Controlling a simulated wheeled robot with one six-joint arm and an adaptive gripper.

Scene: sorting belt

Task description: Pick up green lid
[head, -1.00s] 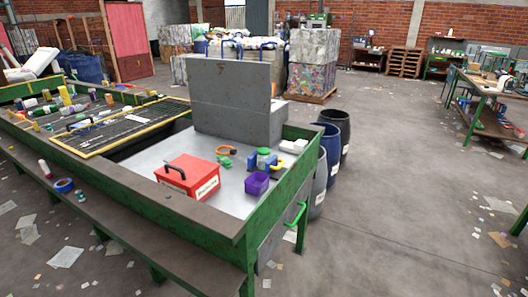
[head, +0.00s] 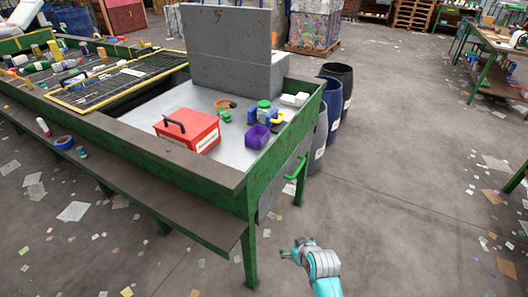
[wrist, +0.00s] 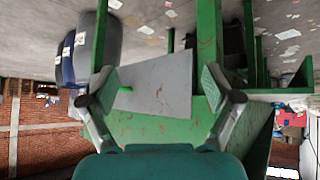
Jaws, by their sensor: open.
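A small round green piece (head: 264,104), which looks like the green lid, shows near the right end of the grey sorting table, among blue parts. Another small green item (head: 224,116) lies left of it; its shape is too small to tell. My gripper (head: 289,252) is low in front of the table's right end, beyond the table edge and well apart from both green things. In the wrist view my gripper (wrist: 157,84) is open and empty, with the table's end panel (wrist: 160,95) beyond the fingers. No lid shows in the wrist view.
A red toolbox (head: 190,130) and a purple bin (head: 256,137) stand on the table (head: 213,95). An upright grey panel (head: 230,50) rises behind them. Barrels (head: 337,85) stand past the right end. A green handle (head: 296,167) juts from that end.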

